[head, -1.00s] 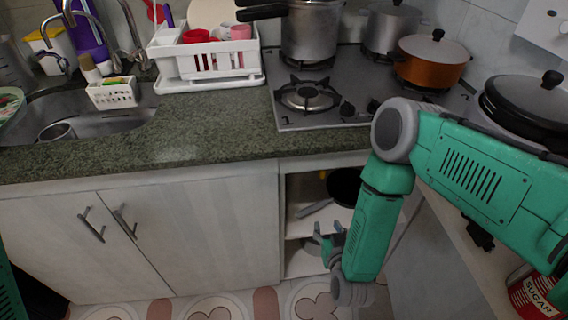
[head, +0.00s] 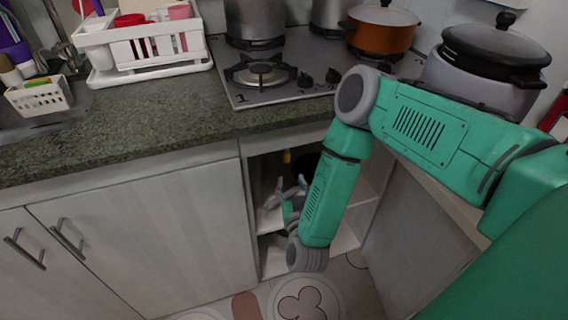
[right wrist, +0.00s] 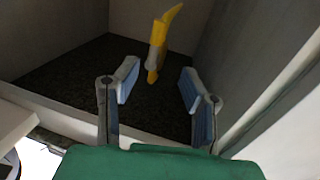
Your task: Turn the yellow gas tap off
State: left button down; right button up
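The yellow gas tap (right wrist: 162,42) stands at the back of the open cabinet in the right wrist view, its yellow handle slanting up to the right above a grey fitting. It shows as a small yellow spot in the head view (head: 287,156). My right gripper (right wrist: 158,85) is open and empty, its two fingers spread with the tap beyond and between them. In the head view my right gripper (head: 291,192) is in front of the open cabinet. My left gripper is not in view.
The open cabinet (head: 250,215) has a shelf and side walls close around my right gripper. The counter (head: 150,118) runs above it, with the stove (head: 285,92) on top. Closed cabinet doors (head: 150,235) lie to the left.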

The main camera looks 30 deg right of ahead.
aim_at(287, 156)
jog(key=b+x, duration=0.5)
jog(key=x, duration=0.6)
jog(key=shift+d, duration=0.1)
jog(key=shift+w+d, duration=0.3)
jog(key=shift+d, duration=0.15)
jog(key=shift+c, duration=0.5)
jog(key=shift+a, duration=0.1)
jog(key=c, duration=0.6)
jog(key=shift+a, duration=0.1)
grip_shut()
